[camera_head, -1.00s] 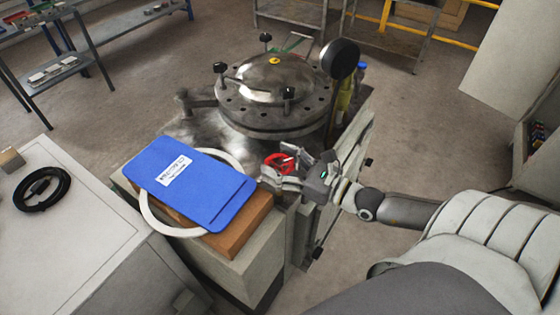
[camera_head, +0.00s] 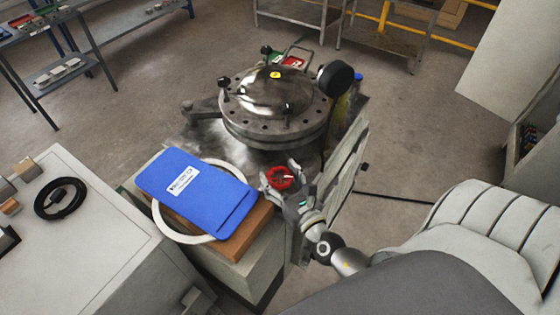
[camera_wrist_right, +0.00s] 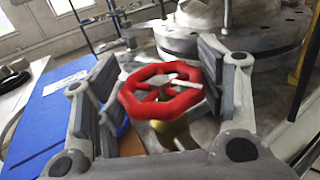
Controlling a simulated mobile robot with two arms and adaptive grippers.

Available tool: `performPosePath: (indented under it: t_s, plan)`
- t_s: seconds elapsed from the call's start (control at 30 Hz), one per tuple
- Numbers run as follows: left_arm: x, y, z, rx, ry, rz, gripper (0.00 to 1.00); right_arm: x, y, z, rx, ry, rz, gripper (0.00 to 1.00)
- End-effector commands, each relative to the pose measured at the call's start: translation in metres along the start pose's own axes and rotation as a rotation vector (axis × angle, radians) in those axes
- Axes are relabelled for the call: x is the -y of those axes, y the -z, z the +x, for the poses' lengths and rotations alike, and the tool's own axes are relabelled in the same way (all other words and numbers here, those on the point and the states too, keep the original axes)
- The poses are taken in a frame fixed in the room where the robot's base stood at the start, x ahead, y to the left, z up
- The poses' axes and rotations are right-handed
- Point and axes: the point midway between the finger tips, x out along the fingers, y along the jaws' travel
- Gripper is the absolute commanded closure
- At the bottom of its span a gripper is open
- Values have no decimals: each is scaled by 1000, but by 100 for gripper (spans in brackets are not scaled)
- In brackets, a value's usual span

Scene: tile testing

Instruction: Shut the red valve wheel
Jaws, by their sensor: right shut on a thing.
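The red valve wheel (camera_head: 272,178) is at the front right corner of the metal machine, below the round pressure vessel (camera_head: 270,98). My right gripper (camera_head: 282,183) is at the wheel, its arm coming up from the lower right. In the right wrist view the wheel (camera_wrist_right: 135,106) lies between the two grey finger pads of my right gripper (camera_wrist_right: 157,85), on a brass-coloured stem (camera_wrist_right: 175,133). The right pad meets the rim; contact at the left pad is hard to make out. A light bar crosses the wheel. My left gripper is not in view.
A blue clipboard-like folder (camera_head: 195,188) lies on a white ring (camera_head: 158,222) and a brown block (camera_head: 250,228), left of the wheel. A pale cabinet (camera_head: 95,245) with a coiled black cable (camera_head: 60,200) stands at left. Floor is open at right.

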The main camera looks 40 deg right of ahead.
Motion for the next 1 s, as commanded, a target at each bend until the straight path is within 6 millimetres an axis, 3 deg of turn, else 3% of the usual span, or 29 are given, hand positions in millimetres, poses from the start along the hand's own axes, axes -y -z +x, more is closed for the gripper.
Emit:
performPosePath:
  t_s: [0.2,0.5,1.0]
  plan:
    - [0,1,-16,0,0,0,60,-2,-2,0,-1,166,7,60]
    - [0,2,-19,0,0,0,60,-2,0,0,0,376,4,60]
    - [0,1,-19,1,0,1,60,-1,0,0,2,505,-1,60]
